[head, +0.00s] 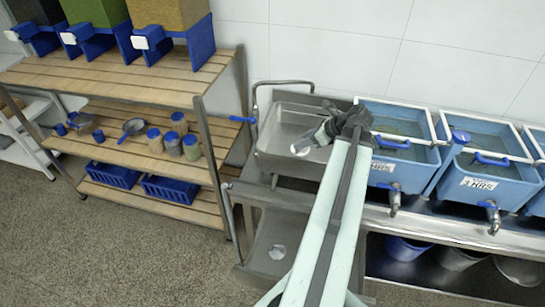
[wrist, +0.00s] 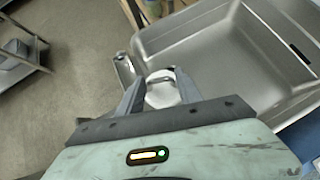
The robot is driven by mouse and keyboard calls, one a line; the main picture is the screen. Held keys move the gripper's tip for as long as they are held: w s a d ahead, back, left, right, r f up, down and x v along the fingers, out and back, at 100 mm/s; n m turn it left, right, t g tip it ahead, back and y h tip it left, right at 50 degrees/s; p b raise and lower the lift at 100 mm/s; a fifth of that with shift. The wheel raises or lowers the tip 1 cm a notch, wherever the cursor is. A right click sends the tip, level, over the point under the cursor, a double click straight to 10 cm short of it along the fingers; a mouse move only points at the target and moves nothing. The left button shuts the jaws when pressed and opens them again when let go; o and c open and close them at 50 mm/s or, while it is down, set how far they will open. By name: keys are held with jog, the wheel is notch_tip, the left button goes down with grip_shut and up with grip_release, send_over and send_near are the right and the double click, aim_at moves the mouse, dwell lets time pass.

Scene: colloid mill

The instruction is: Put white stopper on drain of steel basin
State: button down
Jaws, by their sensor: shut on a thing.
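The white stopper (head: 300,149) is held between the two fingers of my gripper (head: 308,145). In the wrist view the stopper (wrist: 162,94) sits between the grey fingertips (wrist: 160,82), which are shut on it. The steel basin (head: 272,136) is on a cart against the wall. My gripper shows over the basin in the head view. In the wrist view the basin (wrist: 205,45) spreads beyond and to the right of the fingers, with a dark slot in its right wall. I cannot make out the drain in either view.
A wooden rack (head: 150,75) with jars, pans and blue baskets stands left of the basin. Blue tanks (head: 400,165) with taps stand on a steel bench (head: 450,225) at the right. The cart's lower shelf (head: 262,235) bears a pale round thing. Floor is clear in front of the rack.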

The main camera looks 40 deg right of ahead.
jog(key=w+f+n+g+y+b, duration=0.1)
jog(key=w+f+n+y+b, duration=0.2)
jog(key=w, duration=0.7)
jog(key=shift+h, duration=0.3)
notch_tip(320, 180, down, 12)
jog(key=b, duration=1.1)
jog(key=shift+w+r+b, duration=0.1)
jog(key=shift+r+b, duration=0.1)
jog(key=shift+b, duration=0.1)
jog(key=shift+a+r, duration=0.1)
jog(key=shift+r, duration=0.15)
jog(key=c, duration=0.8)
grip_release()
jog(key=p+v, duration=0.9)
jog(key=v, duration=0.3)
